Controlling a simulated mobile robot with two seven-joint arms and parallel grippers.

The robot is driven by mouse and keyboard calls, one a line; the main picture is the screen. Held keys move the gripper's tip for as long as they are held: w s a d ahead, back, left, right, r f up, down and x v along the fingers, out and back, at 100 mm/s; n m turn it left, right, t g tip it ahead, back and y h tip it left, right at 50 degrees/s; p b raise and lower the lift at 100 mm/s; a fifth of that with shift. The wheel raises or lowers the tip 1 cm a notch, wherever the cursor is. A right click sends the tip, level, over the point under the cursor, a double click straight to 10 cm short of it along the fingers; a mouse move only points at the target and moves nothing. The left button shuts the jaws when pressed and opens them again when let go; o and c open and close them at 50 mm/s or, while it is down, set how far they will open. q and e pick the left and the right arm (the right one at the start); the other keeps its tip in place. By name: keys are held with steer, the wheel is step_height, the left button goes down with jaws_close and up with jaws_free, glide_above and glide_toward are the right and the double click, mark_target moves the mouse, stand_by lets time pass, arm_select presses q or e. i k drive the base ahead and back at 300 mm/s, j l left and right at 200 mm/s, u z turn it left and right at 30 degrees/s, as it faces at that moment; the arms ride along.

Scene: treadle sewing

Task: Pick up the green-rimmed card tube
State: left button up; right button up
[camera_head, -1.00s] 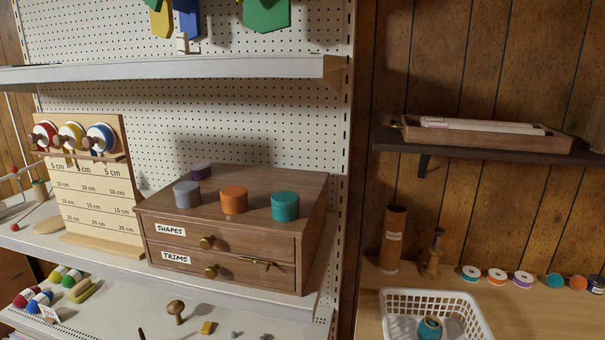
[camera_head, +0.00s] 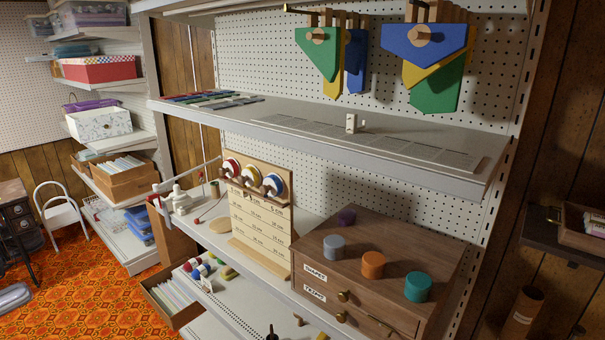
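No tube with a clearly green rim shows in the head view. A brown upright tube (camera_head: 521,312) with a pale label stands at the bottom right, cut off by the lower edge; I cannot tell a rim colour on it. Neither of my grippers is in view.
A dark wall shelf (camera_head: 545,236) at right bears a wooden tray (camera_head: 570,228). Orange patterned floor (camera_head: 75,285) is open at lower left.

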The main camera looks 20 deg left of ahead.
mark_target(216, 192)
steer(key=u, duration=1.35)
